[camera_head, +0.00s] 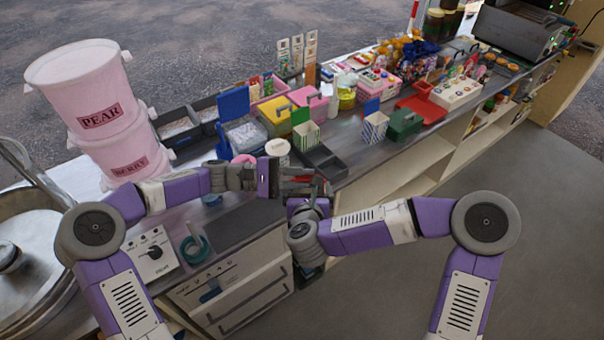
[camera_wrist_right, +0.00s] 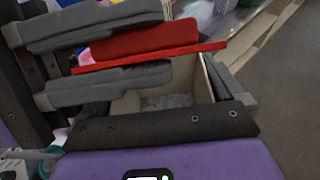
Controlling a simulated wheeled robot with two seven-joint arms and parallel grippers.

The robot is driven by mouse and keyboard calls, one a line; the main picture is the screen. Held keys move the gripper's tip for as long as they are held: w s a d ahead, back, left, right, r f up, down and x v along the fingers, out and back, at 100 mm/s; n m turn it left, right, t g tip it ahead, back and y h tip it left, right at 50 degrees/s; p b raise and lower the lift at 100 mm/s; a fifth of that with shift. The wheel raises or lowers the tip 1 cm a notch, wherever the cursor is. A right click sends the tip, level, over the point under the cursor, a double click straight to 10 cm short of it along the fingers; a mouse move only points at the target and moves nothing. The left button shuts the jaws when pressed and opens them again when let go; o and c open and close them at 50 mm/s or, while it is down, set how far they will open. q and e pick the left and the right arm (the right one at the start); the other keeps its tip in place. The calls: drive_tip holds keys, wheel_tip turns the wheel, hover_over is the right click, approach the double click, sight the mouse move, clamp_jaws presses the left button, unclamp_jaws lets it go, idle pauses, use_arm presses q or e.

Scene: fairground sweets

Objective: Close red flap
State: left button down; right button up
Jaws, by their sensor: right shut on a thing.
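The red flap (camera_wrist_right: 150,42) stands raised at the edge of a small box (camera_wrist_right: 205,85) with pale inner walls and greyish contents, in the right wrist view. My right gripper (camera_wrist_right: 165,105) is shut on this box from its near side. My left gripper (camera_wrist_right: 135,52) comes in from the left, its two grey fingers apart, one on each side of the flap; I cannot tell whether they touch it. In the head view my left gripper (camera_head: 300,178) and right gripper (camera_head: 308,195) meet at the counter's front edge and largely hide the box.
Pink buckets (camera_head: 105,115) stand at the left. The floor (camera_head: 440,220) at the right is clear.

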idle(0.3)
use_arm(q)
drive_tip(key=c, duration=1.1)
unclamp_jaws()
